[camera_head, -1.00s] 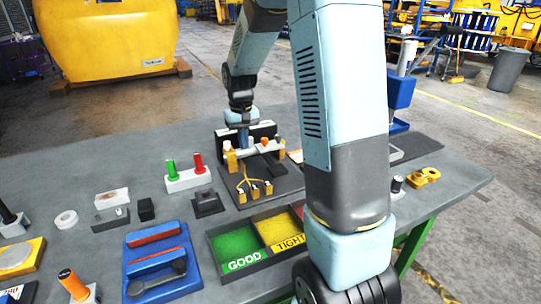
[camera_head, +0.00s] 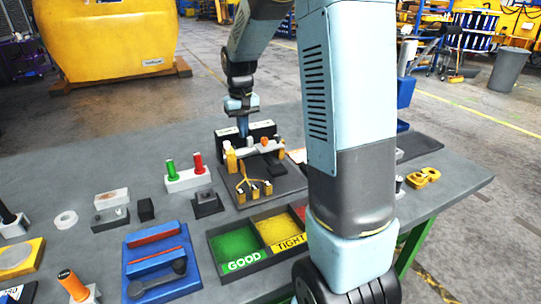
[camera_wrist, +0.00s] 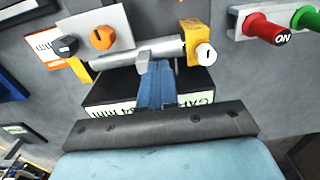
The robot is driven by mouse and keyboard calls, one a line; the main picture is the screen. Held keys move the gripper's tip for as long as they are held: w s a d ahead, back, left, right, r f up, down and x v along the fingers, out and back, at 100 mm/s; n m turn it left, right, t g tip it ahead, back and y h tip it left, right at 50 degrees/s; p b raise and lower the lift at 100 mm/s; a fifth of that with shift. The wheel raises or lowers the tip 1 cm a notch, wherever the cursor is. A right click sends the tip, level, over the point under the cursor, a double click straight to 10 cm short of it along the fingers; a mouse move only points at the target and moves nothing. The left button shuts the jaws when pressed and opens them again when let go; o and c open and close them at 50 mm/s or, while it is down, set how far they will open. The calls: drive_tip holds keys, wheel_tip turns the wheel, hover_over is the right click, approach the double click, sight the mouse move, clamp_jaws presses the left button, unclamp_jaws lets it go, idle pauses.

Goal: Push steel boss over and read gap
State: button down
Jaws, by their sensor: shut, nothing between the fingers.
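The steel boss appears to be the grey cylinder (camera_wrist: 125,55) lying across the wrist view between two yellow blocks, the right one (camera_wrist: 196,40) and the left one (camera_wrist: 78,69). My gripper (camera_wrist: 146,62) is shut and empty, its tip over the cylinder; I cannot tell whether it touches. A black box with partly readable white labels (camera_wrist: 103,110) stands beside the cylinder, partly behind my gripper. Any gap at the boss is too small to read.
Red and green buttons (camera_head: 186,178) stand left of the fixture. A tray with green GOOD (camera_head: 236,244) and yellow TIGHT (camera_head: 281,229) bins lies in front. In the wrist view, a white panel with black and orange knobs (camera_wrist: 102,38) is close by.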

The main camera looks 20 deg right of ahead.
wheel_tip(320, 180, up, 3)
idle(0.5)
idle(0.3)
drive_tip(key=s+a+r+t, duration=0.1)
drive_tip(key=s+r, duration=0.4)
drive_tip(key=s, duration=0.9)
drive_tip(key=s+a+r+t, duration=0.1)
drive_tip(key=s+r+t, duration=0.3)
drive_tip(key=s, duration=1)
drive_tip(key=shift+s+r+t, duration=0.15)
drive_tip(key=shift+r+t, duration=0.15)
drive_tip(key=shift+r, duration=0.1)
drive_tip(key=c, duration=1.8)
unclamp_jaws()
drive_tip(key=shift+c, duration=0.2)
